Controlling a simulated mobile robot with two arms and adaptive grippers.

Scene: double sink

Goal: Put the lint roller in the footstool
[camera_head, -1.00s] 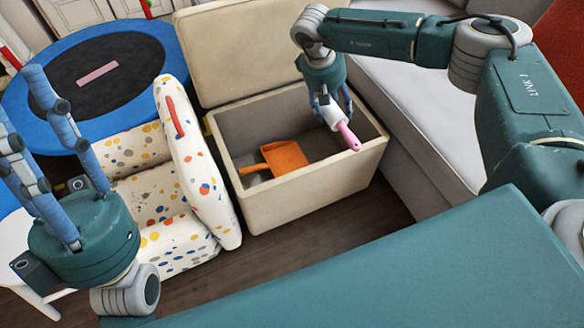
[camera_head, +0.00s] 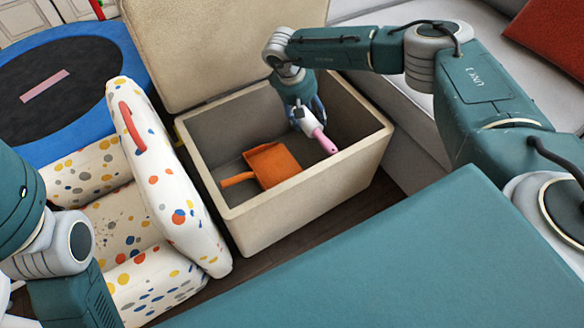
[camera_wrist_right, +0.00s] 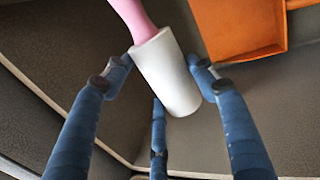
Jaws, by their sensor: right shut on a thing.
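The lint roller has a white roll and a pink handle (camera_head: 324,141). My right gripper (camera_head: 303,115) is shut on its white roll (camera_wrist_right: 168,75) and holds it inside the open footstool, above the floor of the box. The footstool (camera_head: 300,217) is a beige box with its lid (camera_head: 225,45) raised at the back. In the right wrist view the blue fingers sit around the roll, and the handle points up and left. Of my left arm only links show at the left edge; its gripper is out of view.
An orange dustpan (camera_head: 272,165) lies inside the footstool, left of the roller. A spotted armchair (camera_head: 170,190) stands left of the box. A blue-edged trampoline (camera_head: 62,75) is behind it. A grey sofa (camera_head: 385,95) is at the right.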

